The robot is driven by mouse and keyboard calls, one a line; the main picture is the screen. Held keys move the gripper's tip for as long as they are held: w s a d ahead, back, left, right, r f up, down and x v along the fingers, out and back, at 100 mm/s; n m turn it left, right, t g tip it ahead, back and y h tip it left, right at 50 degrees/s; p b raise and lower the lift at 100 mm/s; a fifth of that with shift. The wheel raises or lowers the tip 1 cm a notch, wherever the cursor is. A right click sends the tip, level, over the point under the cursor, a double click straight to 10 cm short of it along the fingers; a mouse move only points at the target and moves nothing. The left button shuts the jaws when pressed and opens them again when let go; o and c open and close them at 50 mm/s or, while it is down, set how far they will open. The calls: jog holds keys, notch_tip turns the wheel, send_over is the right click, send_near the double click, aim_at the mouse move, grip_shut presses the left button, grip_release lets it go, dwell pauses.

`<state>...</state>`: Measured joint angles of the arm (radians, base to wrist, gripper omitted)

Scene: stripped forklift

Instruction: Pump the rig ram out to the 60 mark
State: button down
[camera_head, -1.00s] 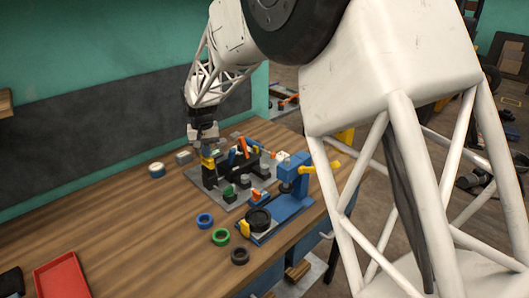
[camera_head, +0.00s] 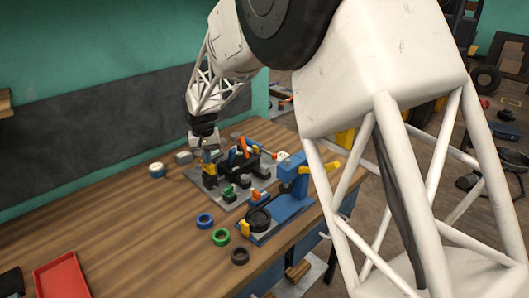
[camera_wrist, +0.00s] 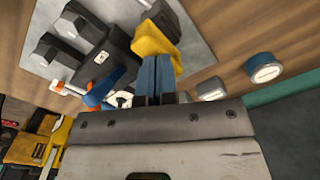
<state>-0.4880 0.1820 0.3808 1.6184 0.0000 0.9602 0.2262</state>
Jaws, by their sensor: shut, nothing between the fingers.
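My gripper (camera_wrist: 158,85) has its two blue fingers side by side and shut, with nothing between them. Their tips are close to or against a yellow block (camera_wrist: 153,38) on the rig; I cannot tell if they touch. The yellow block also shows in the head view (camera_head: 207,170), just below the fingers. The rig stands on a grey base plate (camera_wrist: 200,50) with black blocks. An orange and blue lever (camera_wrist: 103,97) is beside the fingers in the wrist view. A small white label (camera_wrist: 101,57) sits on a black block. The ram and its 60 mark cannot be made out.
A blue press-like stand (camera_head: 290,202) is at the right front of the wooden bench. A blue ring (camera_head: 205,220), green ring (camera_head: 221,237) and dark ring (camera_head: 240,256) lie before it. A red tray (camera_head: 62,276) is at left. The bench's left middle is clear.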

jog(key=shift+f, duration=0.5)
jog(key=shift+r, duration=2.95)
jog(key=shift+r, duration=0.1)
notch_tip(320, 180, up, 5)
jog(key=shift+f, duration=0.1)
